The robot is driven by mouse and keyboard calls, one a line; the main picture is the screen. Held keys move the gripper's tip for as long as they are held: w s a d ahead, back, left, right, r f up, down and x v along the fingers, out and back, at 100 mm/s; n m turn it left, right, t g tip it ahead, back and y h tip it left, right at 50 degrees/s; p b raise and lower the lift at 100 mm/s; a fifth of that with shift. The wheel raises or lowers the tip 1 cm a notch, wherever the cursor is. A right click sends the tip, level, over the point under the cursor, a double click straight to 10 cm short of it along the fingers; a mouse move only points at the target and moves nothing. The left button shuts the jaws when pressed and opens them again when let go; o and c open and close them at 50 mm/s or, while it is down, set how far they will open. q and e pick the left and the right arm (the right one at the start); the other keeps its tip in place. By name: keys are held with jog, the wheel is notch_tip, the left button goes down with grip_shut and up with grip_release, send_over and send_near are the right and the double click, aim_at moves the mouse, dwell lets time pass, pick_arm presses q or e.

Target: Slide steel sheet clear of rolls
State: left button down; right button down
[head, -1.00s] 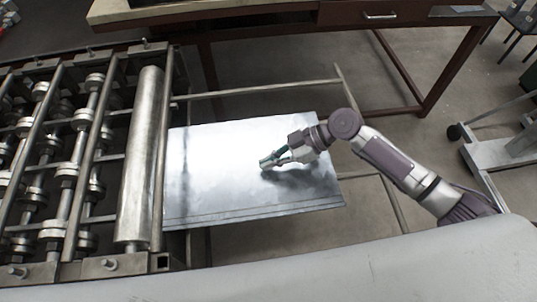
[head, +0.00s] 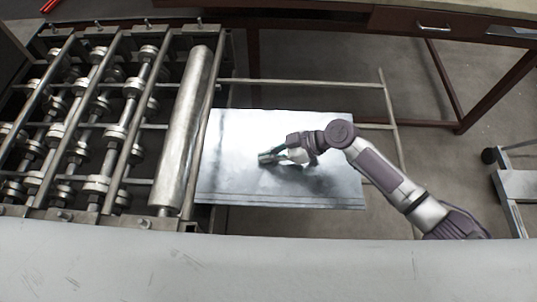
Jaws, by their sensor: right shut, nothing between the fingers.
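The steel sheet (head: 235,145) is a flat, shiny grey plate in the middle of the head view. Its left edge lies close beside the rail next to the large end roll (head: 187,130); I cannot tell whether any of it is under the rail. Its right part lies over the support frame (head: 390,110). My right gripper (head: 264,159) is shut and empty, low over the middle of the sheet. I cannot tell whether the fingertips touch the surface. My left gripper is not in view.
The roll-forming machine (head: 100,120) with several shafts and rollers fills the left. A brown table (head: 440,25) with a drawer stands at the back. A grey cart (head: 515,190) is at the right. Bare floor shows between them.

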aim_at(332, 165)
jog(key=d+b, duration=0.1)
jog(key=d, duration=0.1)
jog(key=d+f+b, duration=0.1)
jog(key=d+b, duration=0.1)
jog(key=d, duration=0.1)
jog(key=d+f+b, duration=0.1)
jog(key=d+b, duration=0.1)
jog(key=d, duration=0.1)
jog(key=shift+s+d+f, duration=0.15)
jog(key=shift+s+f, duration=0.05)
jog(key=shift+s, duration=0.05)
jog(key=d+b, duration=0.1)
jog(key=d, duration=0.2)
jog(key=d+b, duration=0.2)
jog(key=d, duration=0.2)
jog(key=d+r+b, duration=0.1)
jog(key=d+b, duration=0.1)
jog(key=d, duration=0.2)
jog(key=shift+d+r, duration=0.1)
jog(key=shift+d, duration=0.1)
jog(key=shift+r, duration=0.15)
jog(key=shift+w+r+p, duration=0.1)
jog(key=shift+r+p, duration=0.35)
jog(key=shift+r, duration=0.15)
jog(key=shift+w+a, duration=0.1)
